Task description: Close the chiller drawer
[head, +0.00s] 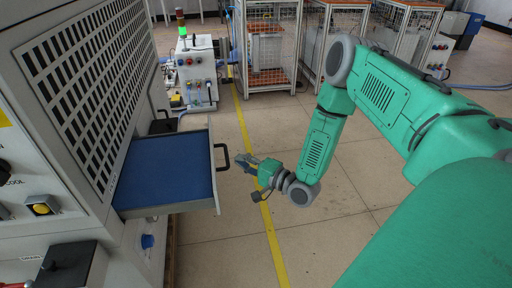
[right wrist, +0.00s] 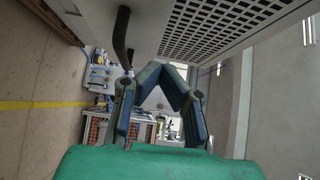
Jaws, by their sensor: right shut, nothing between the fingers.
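The chiller drawer (head: 165,168) stands pulled out of the grey cabinet (head: 75,110) at the left of the head view, with a blue bottom and pale walls. Its black handle (head: 222,158) sits on the front panel, which faces right. The handle also shows in the right wrist view (right wrist: 121,35), at the upper left. My right gripper (head: 240,160) is just to the right of the handle, with a small apparent gap. Its fingers meet at the tips in the right wrist view (right wrist: 174,68), shut and empty. My left gripper is out of view.
Cabinet controls, including a yellow-framed button (head: 43,207), are at the lower left. A machine with a signal tower (head: 196,75) stands behind the drawer. Wire-mesh cages (head: 268,50) stand at the back. The floor right of the drawer is clear, with a yellow line (head: 265,215).

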